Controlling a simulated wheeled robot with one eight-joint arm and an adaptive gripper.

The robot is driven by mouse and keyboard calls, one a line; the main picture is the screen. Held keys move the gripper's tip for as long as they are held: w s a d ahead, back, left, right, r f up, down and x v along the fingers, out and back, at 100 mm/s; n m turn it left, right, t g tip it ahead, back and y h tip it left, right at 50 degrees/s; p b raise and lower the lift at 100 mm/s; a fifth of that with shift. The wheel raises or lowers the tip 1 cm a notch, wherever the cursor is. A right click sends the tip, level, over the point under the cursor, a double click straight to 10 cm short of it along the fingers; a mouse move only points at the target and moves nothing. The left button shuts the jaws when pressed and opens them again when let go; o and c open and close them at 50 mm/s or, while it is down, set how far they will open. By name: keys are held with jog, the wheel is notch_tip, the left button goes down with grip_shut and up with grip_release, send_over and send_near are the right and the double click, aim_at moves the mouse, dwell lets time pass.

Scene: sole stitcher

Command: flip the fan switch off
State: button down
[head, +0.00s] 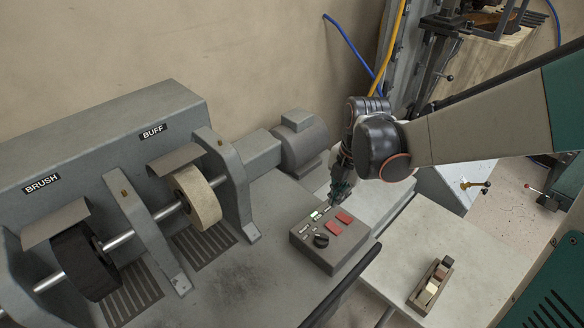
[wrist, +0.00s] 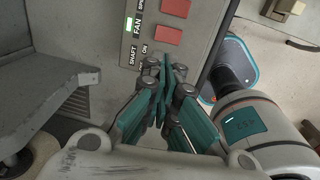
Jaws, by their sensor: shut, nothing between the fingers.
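The control box (head: 322,262) is grey and sits on the bench, with two red square pieces, a black knob (head: 321,240) and small pale labels on top. In the wrist view the box panel (wrist: 195,42) shows FAN (wrist: 137,29), SHAFT and ON lettering beside a small white-green indicator (wrist: 129,22). A red piece (wrist: 167,35) sits beside the FAN lettering. My gripper (head: 336,204) is shut and empty, pointing down over the far end of the box. Its fingertips (wrist: 163,72) overlap the panel edge near ON.
The buff wheel (head: 197,195) and brush wheel (head: 85,262) stand left on a shaft. A grey motor (head: 302,145) stands behind the box. A dark bar (head: 340,290) crosses in front. A side table (head: 450,245) at right holds a small block holder (head: 430,288).

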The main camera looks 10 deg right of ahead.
aim_at(331, 230)
jog(key=f+b, duration=0.1)
jog(key=f, duration=0.3)
jog(key=w+f+b, duration=0.1)
jog(key=f+b, duration=0.1)
jog(key=f, duration=0.2)
jog(key=a+f+b, duration=0.1)
jog(key=f, duration=0.3)
jog(key=shift+w+f+b, duration=0.1)
jog(key=shift+w+b, duration=0.1)
jog(key=shift+b, duration=0.15)
jog(key=shift+w+f+b, duration=0.15)
jog(key=shift+f+b, duration=0.25)
jog(key=shift+f, duration=0.05)
jog(key=shift+r, duration=0.1)
jog(key=shift+s+d+r, duration=0.2)
jog(key=shift+s+d, duration=0.25)
jog(key=shift+s, duration=0.2)
